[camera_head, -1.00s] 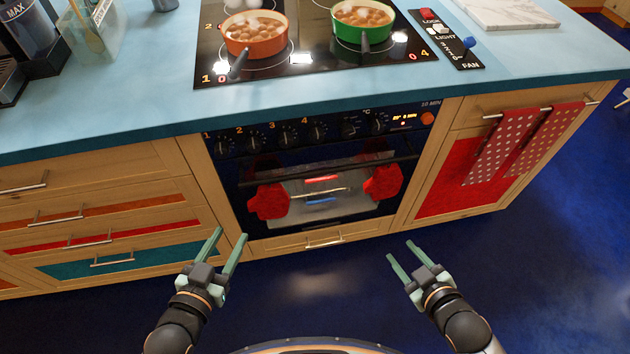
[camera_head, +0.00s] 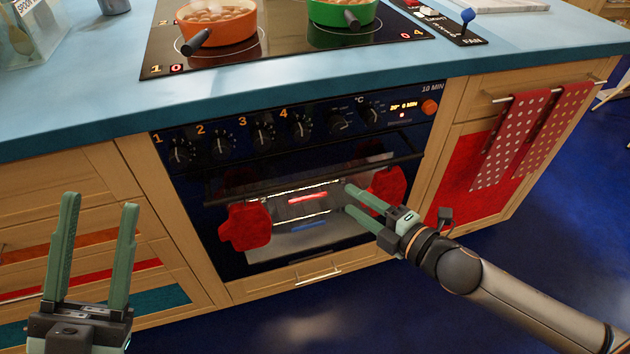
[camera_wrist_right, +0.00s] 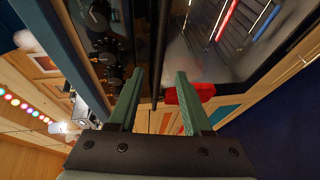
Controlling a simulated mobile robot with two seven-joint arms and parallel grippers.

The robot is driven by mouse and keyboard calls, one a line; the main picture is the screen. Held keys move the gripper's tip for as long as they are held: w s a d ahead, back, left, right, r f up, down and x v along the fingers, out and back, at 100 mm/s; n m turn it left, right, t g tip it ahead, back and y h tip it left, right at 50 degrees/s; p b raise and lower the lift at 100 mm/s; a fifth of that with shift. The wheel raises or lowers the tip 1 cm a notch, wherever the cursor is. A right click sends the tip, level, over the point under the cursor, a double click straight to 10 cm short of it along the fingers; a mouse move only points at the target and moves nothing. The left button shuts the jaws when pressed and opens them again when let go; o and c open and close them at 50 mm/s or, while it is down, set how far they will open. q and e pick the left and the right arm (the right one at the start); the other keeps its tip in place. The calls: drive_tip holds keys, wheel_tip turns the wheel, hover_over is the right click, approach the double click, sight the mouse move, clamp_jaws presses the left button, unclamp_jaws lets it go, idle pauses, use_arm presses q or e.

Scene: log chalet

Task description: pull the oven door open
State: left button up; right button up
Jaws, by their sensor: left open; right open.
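The oven door (camera_head: 290,243) is shut, with a dark window showing lit racks inside. Its dark bar handle (camera_head: 290,183) runs across the top of the door, and appears as an upright bar in the right wrist view (camera_wrist_right: 160,35). My right gripper (camera_head: 347,198) is open and empty, in front of the door near the handle's right part. In the right wrist view the bar lines up between the open fingers (camera_wrist_right: 160,72); whether it lies between the tips in depth I cannot tell. My left gripper (camera_head: 100,202) is open and empty, before the drawers at left.
Red oven mitts (camera_head: 247,225) hang at both sides of the oven door. Above are knobs (camera_head: 263,135) and the counter edge (camera_head: 300,92). An orange pot (camera_head: 217,27) and a green pot (camera_head: 343,12) stand on the hob. Spotted towels (camera_head: 508,140) hang at right.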

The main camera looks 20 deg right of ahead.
sight(321, 181)
drive_tip(key=b+x, duration=0.2)
drive_tip(key=x, duration=0.9)
drive_tip(key=shift+w+f, duration=0.15)
drive_tip(key=shift+w, duration=0.05)
clamp_jaws()
idle(1.2)
